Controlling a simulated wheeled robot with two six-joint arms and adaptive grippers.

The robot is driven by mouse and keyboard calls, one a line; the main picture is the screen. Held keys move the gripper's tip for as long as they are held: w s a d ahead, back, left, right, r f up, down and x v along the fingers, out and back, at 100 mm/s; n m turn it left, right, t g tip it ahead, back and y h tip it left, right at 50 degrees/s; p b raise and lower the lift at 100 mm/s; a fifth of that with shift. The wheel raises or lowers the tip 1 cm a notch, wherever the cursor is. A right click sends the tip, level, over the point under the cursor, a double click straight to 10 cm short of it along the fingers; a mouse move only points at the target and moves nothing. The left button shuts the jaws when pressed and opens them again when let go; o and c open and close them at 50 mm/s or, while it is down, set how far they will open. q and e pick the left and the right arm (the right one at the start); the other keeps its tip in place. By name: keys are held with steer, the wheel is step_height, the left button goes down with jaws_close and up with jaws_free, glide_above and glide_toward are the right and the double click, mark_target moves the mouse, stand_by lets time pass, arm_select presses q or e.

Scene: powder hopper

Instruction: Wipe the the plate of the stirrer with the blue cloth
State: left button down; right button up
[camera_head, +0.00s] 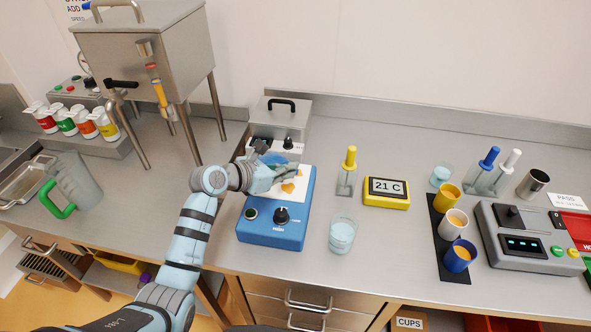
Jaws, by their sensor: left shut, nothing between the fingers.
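The stirrer (270,232) is a blue box with a dark knob on its front and a white plate (304,182) on top. Orange-yellow stains (287,188) show on the plate. My left gripper (291,171) is over the plate's left and back part, shut and empty, and hides some of it. A bluish patch (273,158) shows just behind the gripper; it may be the blue cloth, but I cannot tell for sure. Whether the gripper touches the plate is not clear. My right gripper is not in view.
A metal hopper (150,50) on legs stands at back left. A metal box with a black handle (281,122) stands behind the stirrer. A glass beaker (342,235), a yellow-handled tool in a holder (348,170) and a yellow thermometer display (386,192) stand to its right.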

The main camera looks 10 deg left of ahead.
arm_select(q)
steer(key=a, duration=0.2)
steer(key=shift+w+a+f, duration=0.3)
steer(key=shift+a, duration=0.1)
steer(key=shift+s+a+r+b, duration=0.15)
steer(key=shift+a+b, duration=0.2)
steer(key=shift+a, duration=0.2)
steer(key=shift+s+a+b, duration=0.15)
steer(key=shift+a+b, duration=0.15)
steer(key=shift+a, duration=0.95)
step_height(320, 180, up, 2)
steer(key=shift+w+a+r+p, duration=0.1)
steer(key=shift+a+r+p, duration=0.1)
steer(key=shift+p, duration=1.05)
step_height(320, 180, up, 4)
steer(key=p, duration=0.3)
steer(key=shift+r+p, duration=0.2)
steer(key=shift+p, duration=0.1)
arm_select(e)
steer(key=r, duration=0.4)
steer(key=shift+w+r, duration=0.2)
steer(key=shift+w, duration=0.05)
arm_select(q)
steer(key=shift+d, duration=0.15)
